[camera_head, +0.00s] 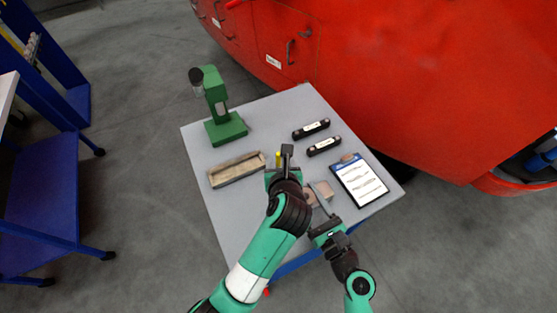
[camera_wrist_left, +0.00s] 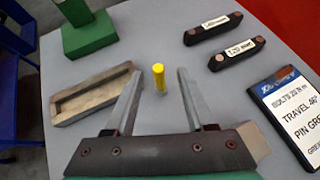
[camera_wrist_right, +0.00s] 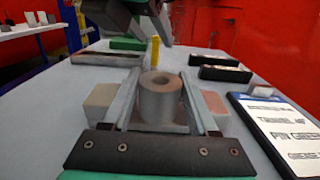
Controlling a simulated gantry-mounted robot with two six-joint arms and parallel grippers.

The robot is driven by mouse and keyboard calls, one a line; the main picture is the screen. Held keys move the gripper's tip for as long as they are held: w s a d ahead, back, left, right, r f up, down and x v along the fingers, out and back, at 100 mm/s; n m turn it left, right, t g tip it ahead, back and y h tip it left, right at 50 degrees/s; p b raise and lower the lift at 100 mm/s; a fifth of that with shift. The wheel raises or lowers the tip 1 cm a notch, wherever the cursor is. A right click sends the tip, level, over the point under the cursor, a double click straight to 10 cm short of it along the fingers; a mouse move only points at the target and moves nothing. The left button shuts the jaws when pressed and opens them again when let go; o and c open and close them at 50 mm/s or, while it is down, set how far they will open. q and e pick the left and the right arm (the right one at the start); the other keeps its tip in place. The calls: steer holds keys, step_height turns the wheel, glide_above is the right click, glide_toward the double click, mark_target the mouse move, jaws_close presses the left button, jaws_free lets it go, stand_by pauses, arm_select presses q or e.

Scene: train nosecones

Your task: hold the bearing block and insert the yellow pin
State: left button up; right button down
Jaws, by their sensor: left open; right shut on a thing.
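The yellow pin (camera_head: 267,152) stands upright on the grey table. In the left wrist view the yellow pin (camera_wrist_left: 159,78) shows between the tips of my open left gripper (camera_wrist_left: 158,74). I cannot tell whether the fingers are level with it; no contact shows. In the head view my left gripper (camera_head: 282,168) is just beside the pin. In the right wrist view the bearing block (camera_wrist_right: 160,100), a grey cylinder with a top hole on a flat base, is between the fingers of my right gripper (camera_wrist_right: 160,82), which is shut on it. My left arm partly hides the block in the head view.
A shallow tray (camera_head: 225,180) lies left of the pin. A green press-like stand (camera_head: 227,128) is behind it. Two black labelled bars (camera_head: 311,129) and a clipboard (camera_head: 360,185) are to the right.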

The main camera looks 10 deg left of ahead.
mark_target(278, 154)
arm_select(q)
steer(key=shift+x, duration=1.55)
steer(key=shift+a, duration=0.1)
jaws_close()
steer(key=shift+r, duration=0.1)
